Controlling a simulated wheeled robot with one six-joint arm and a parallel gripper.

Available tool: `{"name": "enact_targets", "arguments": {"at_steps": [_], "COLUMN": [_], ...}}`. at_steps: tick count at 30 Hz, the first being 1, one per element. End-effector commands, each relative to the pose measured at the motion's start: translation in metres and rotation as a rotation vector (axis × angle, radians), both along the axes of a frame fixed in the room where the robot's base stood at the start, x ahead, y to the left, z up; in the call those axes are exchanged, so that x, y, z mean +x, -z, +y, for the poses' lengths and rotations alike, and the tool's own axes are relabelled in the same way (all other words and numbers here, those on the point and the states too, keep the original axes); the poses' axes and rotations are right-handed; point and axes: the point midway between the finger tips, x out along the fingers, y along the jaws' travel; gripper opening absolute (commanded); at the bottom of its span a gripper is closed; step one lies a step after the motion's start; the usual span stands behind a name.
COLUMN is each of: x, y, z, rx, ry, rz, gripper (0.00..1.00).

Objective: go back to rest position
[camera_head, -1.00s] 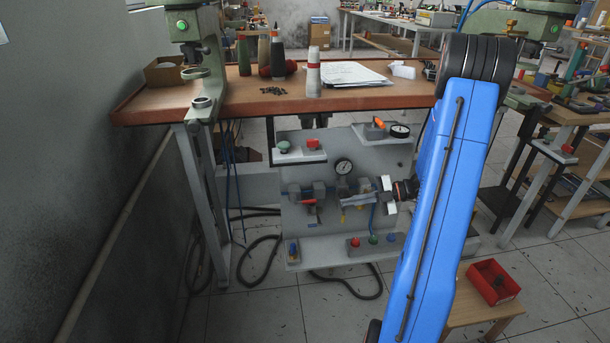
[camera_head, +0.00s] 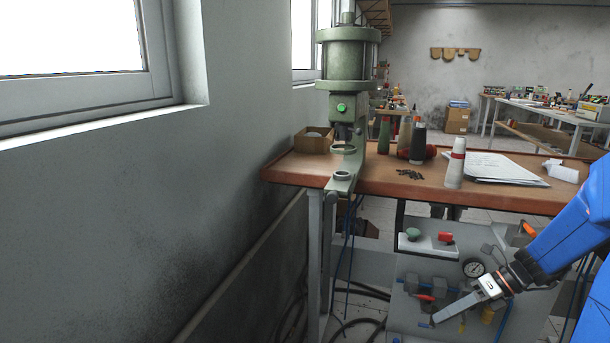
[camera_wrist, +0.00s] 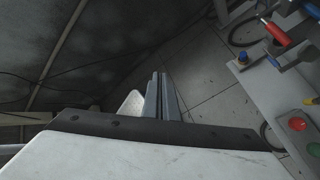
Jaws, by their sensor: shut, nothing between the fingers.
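My blue arm reaches in from the right edge in the head view. My gripper (camera_head: 436,320) points left and slightly down in front of the grey pneumatic panel (camera_head: 408,325), apart from the bench top. Its fingers are together with nothing held. In the wrist view my gripper (camera_wrist: 161,76) also shows its two fingers side by side and empty, above the tiled floor. The panel's shelf (camera_wrist: 262,85) with a blue knob, a red button and a green button lies to the right there.
The wooden workbench (camera_head: 395,188) carries a green press (camera_head: 347,60), bottles and papers (camera_head: 500,168). A grey wall (camera_head: 120,210) with windows stands at the left. Black hoses (camera_head: 365,325) lie on the floor below. In the wrist view, tiled floor (camera_wrist: 205,100) is open beyond the fingers.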

Motion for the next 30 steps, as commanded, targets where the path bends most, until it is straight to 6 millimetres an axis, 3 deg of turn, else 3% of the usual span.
{"name": "enact_targets", "arguments": {"at_steps": [6, 13, 30], "x": [-0.034, -0.069, -0.143], "y": [-0.021, -0.037, -0.074], "z": [0.031, 0.051, 0.067], "rx": [-0.182, -0.352, -0.718], "ry": [-0.353, -0.742, -1.777], "rz": [-0.252, -0.501, -1.022], "gripper": [0.00, 0.00, 0.00]}}
